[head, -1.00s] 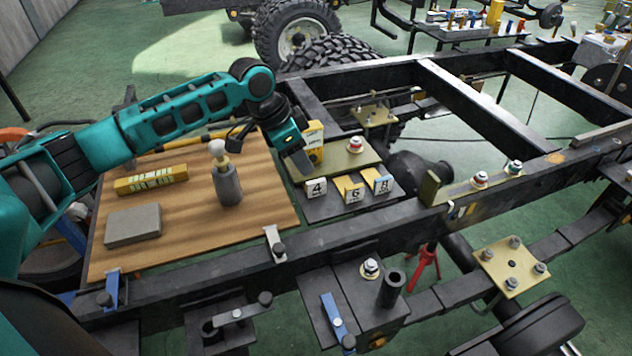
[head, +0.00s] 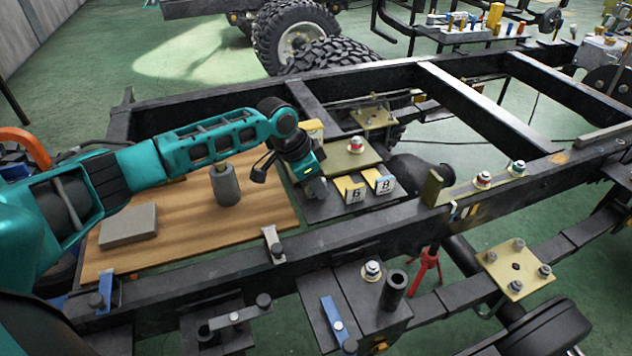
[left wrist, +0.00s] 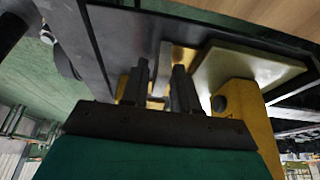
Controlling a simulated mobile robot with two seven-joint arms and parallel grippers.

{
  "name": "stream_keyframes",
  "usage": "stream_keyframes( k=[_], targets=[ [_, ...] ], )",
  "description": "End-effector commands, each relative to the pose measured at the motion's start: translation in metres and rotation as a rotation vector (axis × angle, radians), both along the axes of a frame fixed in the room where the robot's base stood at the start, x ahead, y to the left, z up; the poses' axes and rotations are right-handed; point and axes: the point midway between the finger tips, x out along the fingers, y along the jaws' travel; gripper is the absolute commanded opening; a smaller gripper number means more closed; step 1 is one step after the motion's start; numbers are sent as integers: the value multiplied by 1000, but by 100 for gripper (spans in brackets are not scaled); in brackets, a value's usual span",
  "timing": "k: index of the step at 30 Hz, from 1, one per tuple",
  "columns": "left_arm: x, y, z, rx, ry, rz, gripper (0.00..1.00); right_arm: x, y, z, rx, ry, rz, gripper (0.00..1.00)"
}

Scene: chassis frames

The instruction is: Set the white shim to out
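The white shim, the one marked 4 a second ago, is hidden in the head view by my left gripper (head: 316,190). The gripper points down over its place on the dark plate (head: 322,207). In the left wrist view my left gripper's two dark fingers (left wrist: 162,88) are apart. A pale strip (left wrist: 165,60), perhaps the white shim, shows between them; I cannot tell whether they touch it. My right gripper is not in view.
A wooden board (head: 180,235) holds a grey block (head: 128,226) and a grey cylinder (head: 225,186). A yellow block (head: 313,128) stands close behind the gripper, near an olive plate (head: 352,157) with a red-ringed bolt. Dark frame rails run around.

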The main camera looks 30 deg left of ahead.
Motion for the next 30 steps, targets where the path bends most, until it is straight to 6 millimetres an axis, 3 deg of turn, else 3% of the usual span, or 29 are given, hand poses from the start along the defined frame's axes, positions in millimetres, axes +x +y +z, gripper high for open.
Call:
stream_keyframes(
  k=[9,23,30],
  targets=[
    [0,0,0,0,0,0,0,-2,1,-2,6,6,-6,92],
    [-1,-1,1,0,1,0,0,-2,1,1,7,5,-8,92],
    [-20,-22,4,2,7,-2,0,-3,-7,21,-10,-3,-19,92]
  ],
)
